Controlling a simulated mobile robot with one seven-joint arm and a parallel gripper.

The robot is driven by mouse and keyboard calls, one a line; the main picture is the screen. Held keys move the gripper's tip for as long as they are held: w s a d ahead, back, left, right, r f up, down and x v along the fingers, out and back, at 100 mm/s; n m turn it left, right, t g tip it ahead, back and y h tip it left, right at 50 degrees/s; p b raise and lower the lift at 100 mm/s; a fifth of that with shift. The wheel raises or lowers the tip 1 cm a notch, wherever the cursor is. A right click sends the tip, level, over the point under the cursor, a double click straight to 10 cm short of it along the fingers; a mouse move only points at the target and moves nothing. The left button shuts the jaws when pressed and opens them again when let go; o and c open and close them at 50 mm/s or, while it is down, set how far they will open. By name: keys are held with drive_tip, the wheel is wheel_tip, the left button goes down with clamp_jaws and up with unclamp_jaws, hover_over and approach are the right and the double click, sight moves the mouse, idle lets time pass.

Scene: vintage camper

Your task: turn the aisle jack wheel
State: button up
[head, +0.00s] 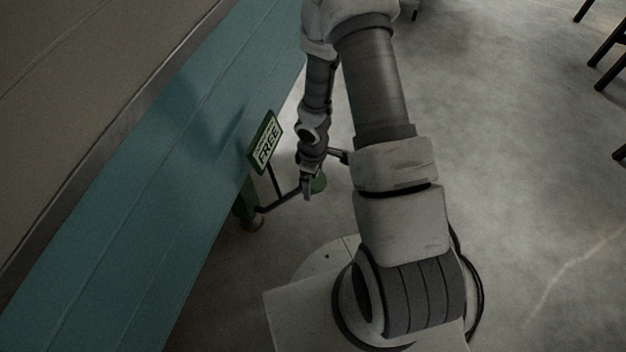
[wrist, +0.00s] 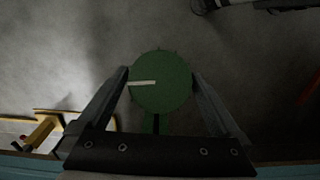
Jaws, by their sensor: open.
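The jack wheel (wrist: 172,95) is a round green disc with a white mark pointing left, seen face-on in the wrist view. In the head view the green wheel (head: 319,185) is partly hidden behind my gripper (head: 308,188). My gripper (wrist: 160,74) is open, with one finger on each side of the disc. I cannot tell whether the fingers touch its rim. A green jack body (head: 244,203) stands by the teal panel, with a dark rod running from it towards the wheel.
The teal camper side (head: 150,190) runs along the left. The grey concrete floor (head: 520,200) is open on the right, with dark furniture legs (head: 610,45) at the upper right. A yellow part (wrist: 38,138) shows at the wrist view's lower left.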

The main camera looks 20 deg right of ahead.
drive_tip(key=c, duration=1.1)
drive_tip(key=shift+r+p, duration=0.15)
drive_tip(key=shift+p, duration=0.15)
drive_tip(key=shift+p, duration=0.35)
drive_tip(key=shift+r+m+p, duration=0.15)
drive_tip(key=shift+m+p, duration=0.25)
drive_tip(key=shift+p, duration=0.05)
drive_tip(key=m+g+y+p, duration=0.1)
drive_tip(key=p, duration=0.2)
drive_tip(key=shift+m, duration=0.4)
drive_tip(key=shift+d+f+m+g+y+p, duration=0.1)
drive_tip(key=shift+f+m+g+y+p, duration=0.1)
drive_tip(key=shift+m+g+y+p, duration=0.6)
drive_tip(key=shift+m+y, duration=0.3)
drive_tip(key=shift+m, duration=1.1)
